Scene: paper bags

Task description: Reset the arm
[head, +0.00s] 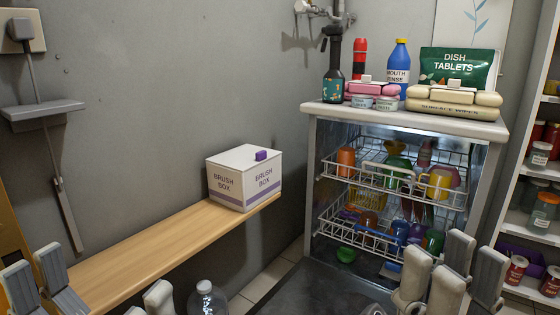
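My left gripper (92,280) is at the bottom left of the head view, in front of the wooden shelf. Its fingers stand wide apart with nothing seen between them. My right gripper (452,256) is at the bottom right, in front of the open dishwasher (493,170). Its fingers point up and stand apart, and I see nothing held in them. The lower parts of both grippers are cut off by the picture's bottom edge.
A white brush box (228,187) sits at the far end of the wooden shelf (150,242). The dishwasher holds dishes in two racks. Bottles and packets stand on its top. A clear bottle (207,299) is low in the middle. A stocked shelf unit (516,217) stands right.

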